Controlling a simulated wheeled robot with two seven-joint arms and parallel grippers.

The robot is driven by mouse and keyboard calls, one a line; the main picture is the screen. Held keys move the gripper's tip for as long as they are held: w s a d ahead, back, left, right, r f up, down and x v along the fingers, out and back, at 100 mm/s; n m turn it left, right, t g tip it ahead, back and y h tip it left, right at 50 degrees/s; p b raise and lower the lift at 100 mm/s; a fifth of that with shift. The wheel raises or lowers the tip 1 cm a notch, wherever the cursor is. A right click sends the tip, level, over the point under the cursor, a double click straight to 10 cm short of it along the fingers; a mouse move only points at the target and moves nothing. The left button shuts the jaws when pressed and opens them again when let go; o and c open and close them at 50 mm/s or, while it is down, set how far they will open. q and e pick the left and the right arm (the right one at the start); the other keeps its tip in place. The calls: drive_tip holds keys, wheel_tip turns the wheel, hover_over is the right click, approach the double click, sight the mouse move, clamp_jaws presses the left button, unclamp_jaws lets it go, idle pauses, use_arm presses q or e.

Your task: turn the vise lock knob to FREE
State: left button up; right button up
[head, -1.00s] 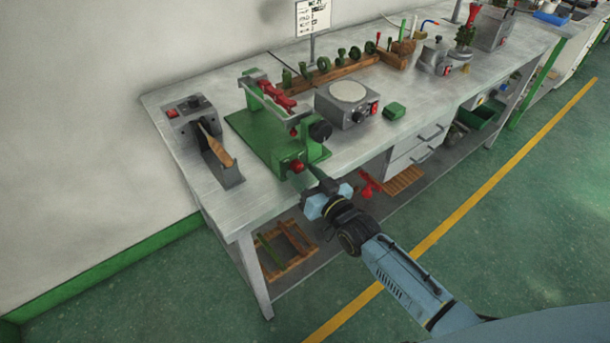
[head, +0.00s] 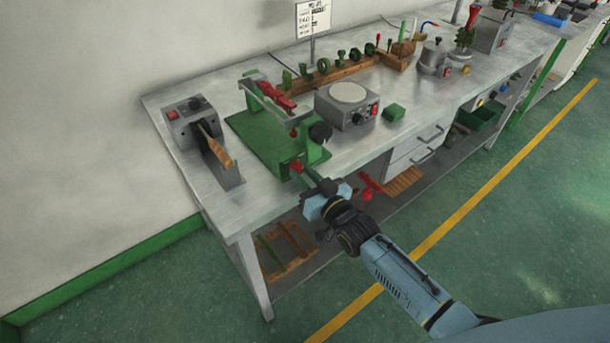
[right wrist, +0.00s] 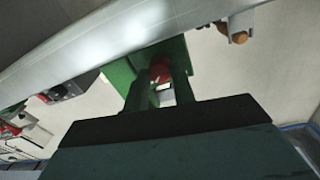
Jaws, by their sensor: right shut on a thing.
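The green vise (head: 265,140) stands at the front left of the workbench. Its red lock knob (head: 296,166) is on the front face, facing me. My right gripper (head: 302,172) reaches in from the lower right and is shut on the knob. In the right wrist view the red knob (right wrist: 160,71) sits between the two dark fingers (right wrist: 160,85), partly hidden by them. A small pale mark shows on or near the knob, too small to read. I cannot read the knob's setting. My left gripper is not in view.
A grey box with a wooden-handled tool (head: 215,148) stands left of the vise. Drawers (head: 415,150) hang under the bench. The floor in front is clear.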

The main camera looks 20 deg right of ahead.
drive_tip(key=n, duration=0.3)
drive_tip(key=shift+n+p, duration=0.3)
drive_tip(key=shift+p, duration=0.05)
drive_tip(key=n, duration=0.4)
drive_tip(key=shift+n, duration=0.3)
drive_tip(key=n, duration=0.4)
drive_tip(key=shift+f+n+y, duration=0.1)
drive_tip(key=shift+n+y, duration=0.3)
drive_tip(key=shift+d+n+b, duration=0.1)
drive_tip(key=shift+n+b, duration=0.55)
drive_tip(key=shift+n, duration=1.75)
drive_tip(key=o, duration=1)
